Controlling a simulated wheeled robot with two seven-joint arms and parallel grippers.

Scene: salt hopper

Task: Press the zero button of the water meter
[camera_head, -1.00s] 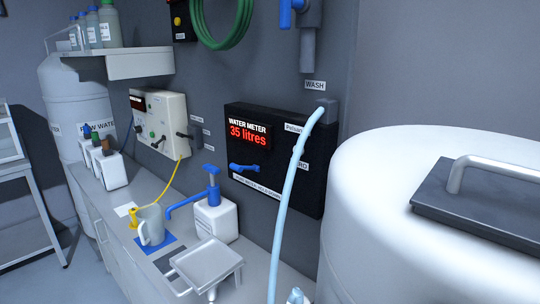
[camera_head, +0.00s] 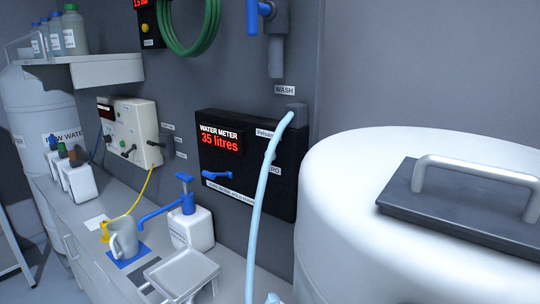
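The water meter (camera_head: 228,177) is a black box on the grey wall, with a red display reading 35 litres (camera_head: 220,142) and a blue lever (camera_head: 217,175) below it. A label ending in "RO" (camera_head: 274,170) shows at its right side. A pale blue hose (camera_head: 262,190) runs down in front of the meter and covers part of that side, so I cannot make out the zero button itself. Neither of my grippers is in view.
A large white tank (camera_head: 340,230) with a dark handled lid (camera_head: 460,210) fills the right. The counter holds a jug (camera_head: 123,240), a white container with blue pump (camera_head: 192,230) and a metal tray (camera_head: 180,272). A control box (camera_head: 130,130) hangs left of the meter.

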